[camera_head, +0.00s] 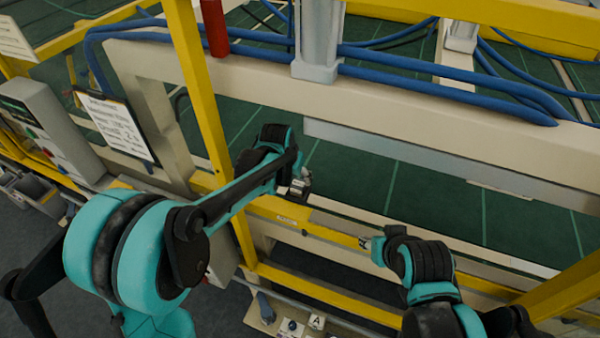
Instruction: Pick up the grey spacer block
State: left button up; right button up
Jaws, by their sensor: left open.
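I cannot make out a grey spacer block for certain. A small grey-blue piece (265,307) lies on a low shelf (257,322) at the bottom centre, but I cannot tell whether it is the block. My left gripper (302,185) is open, near the yellow rail at the centre, well above and behind that shelf. Nothing shows between its fingers. My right gripper (365,243) is lower and to the right, pointing left beside the rail. It is small and partly hidden by its wrist, so its jaws cannot be read.
A yellow post (200,85) stands just left of my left gripper, and a yellow rail (330,233) runs beneath both grippers. Blue hoses (440,83) cross a beige beam behind. A control box (45,125) and a printed sign (115,125) are at left. A block marked A (316,321) is on the shelf.

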aim_at(298, 184)
pick_arm(q)
jog(key=x, duration=0.8)
jog(key=shift+a+b, duration=0.1)
jog(key=shift+b, duration=0.25)
jog(key=shift+r, duration=0.1)
jog(key=c, duration=1.3)
